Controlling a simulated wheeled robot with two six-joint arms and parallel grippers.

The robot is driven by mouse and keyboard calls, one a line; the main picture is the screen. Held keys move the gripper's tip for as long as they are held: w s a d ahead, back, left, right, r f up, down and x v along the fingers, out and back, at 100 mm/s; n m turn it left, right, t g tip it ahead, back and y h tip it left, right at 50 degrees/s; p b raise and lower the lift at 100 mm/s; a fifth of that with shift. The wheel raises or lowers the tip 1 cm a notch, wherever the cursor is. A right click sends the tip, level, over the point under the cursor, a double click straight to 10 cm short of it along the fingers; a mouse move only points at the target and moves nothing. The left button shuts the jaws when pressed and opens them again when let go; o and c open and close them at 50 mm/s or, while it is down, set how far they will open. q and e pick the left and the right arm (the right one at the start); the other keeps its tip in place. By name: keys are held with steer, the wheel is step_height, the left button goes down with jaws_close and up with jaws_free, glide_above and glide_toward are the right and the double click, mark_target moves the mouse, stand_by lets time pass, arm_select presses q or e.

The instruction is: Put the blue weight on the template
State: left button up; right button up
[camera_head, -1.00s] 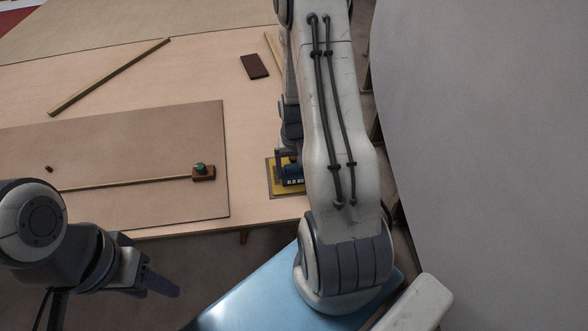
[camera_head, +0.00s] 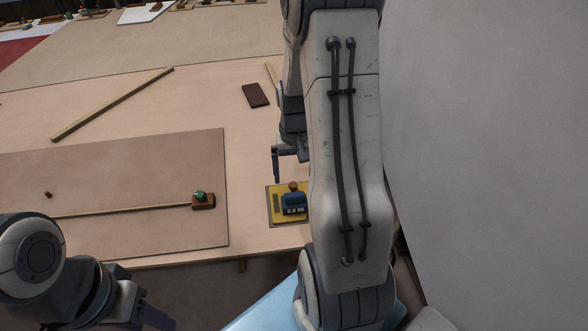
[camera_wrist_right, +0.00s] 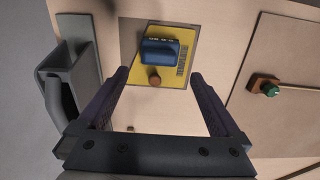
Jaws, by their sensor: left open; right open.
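The blue weight (camera_head: 294,204) sits on the yellow template (camera_head: 274,217) near the table's front right edge. In the right wrist view the blue weight (camera_wrist_right: 162,50) rests on the upper part of the yellow template (camera_wrist_right: 136,73). A round brown knob (camera_wrist_right: 153,73) shows beside it. My right gripper (camera_wrist_right: 158,78) is open and empty, above and apart from the weight. In the head view one finger of this right gripper (camera_head: 276,166) shows; my arm hides the rest. My left gripper (camera_head: 150,316) is open at the bottom left, partly cut off, away from the weight.
A large brown board (camera_head: 120,180) lies left of the template, bearing a thin strip and a brown block with a green knob (camera_head: 203,198). A dark brown block (camera_head: 255,95) and a wooden batten (camera_head: 112,104) lie further back. A big grey surface (camera_head: 490,150) stands right.

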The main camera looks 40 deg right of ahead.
steer(key=s+a+r+n, duration=0.1)
steer(key=a+r+n, duration=0.25)
steer(key=a, duration=0.65)
steer(key=s+a+r+n, duration=0.25)
steer(key=a+r, duration=0.25)
steer(key=a, duration=0.5)
steer(key=s+a+r+n+y, duration=0.1)
steer(key=s+a+r+n, duration=0.1)
steer(key=s+a+n, duration=0.5)
steer(key=s+a, duration=0.4)
steer(key=s, duration=0.1)
steer(key=shift+s+r+n, duration=0.3)
steer(key=shift+s+n, duration=0.1)
